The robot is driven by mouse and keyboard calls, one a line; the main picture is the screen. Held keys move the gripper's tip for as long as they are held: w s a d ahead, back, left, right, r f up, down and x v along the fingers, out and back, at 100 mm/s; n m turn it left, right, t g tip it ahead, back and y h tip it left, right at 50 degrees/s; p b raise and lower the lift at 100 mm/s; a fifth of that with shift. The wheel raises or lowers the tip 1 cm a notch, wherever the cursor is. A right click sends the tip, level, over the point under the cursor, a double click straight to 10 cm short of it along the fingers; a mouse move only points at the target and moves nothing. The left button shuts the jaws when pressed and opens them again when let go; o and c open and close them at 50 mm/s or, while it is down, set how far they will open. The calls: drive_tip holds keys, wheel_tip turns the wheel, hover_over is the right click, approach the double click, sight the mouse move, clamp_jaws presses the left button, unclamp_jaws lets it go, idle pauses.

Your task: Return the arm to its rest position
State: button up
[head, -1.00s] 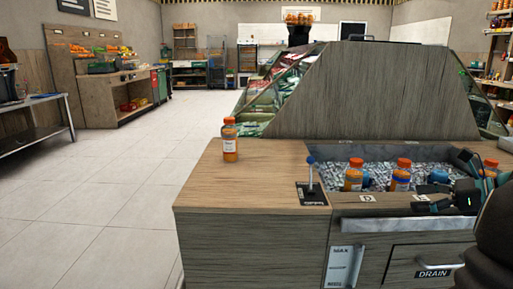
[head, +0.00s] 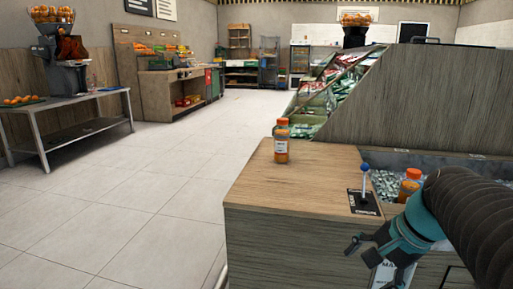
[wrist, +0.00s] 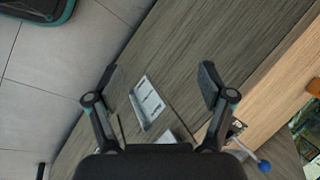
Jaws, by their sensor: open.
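My gripper (head: 362,246) is open and empty in the head view. It hangs in front of the wooden counter, at the lower right, below the blue-knobbed lever. In the wrist view its two fingers (wrist: 156,80) are spread apart with nothing between them. Beyond them are the counter's grey-brown front panel (wrist: 190,40) and a white label plate (wrist: 146,102). My dark ribbed arm covers the right part of the head view and hides part of the ice bin.
An orange juice bottle (head: 282,143) stands on the wooden counter (head: 255,190). The lever (head: 364,180) is at its right. Another bottle (head: 410,184) sits in the ice bin (head: 385,180). A metal table (head: 65,110) with a juicer stands at the left. The tiled floor between is clear.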

drive_tip(key=s+a+f+n+t+h, duration=0.2)
drive_tip(key=s+a+n, duration=0.4)
drive_tip(key=n, duration=0.5)
drive_tip(key=shift+s+f+n+h, duration=0.4)
drive_tip(key=shift+s+f+h, duration=0.2)
drive_tip(key=shift+s+f, duration=0.55)
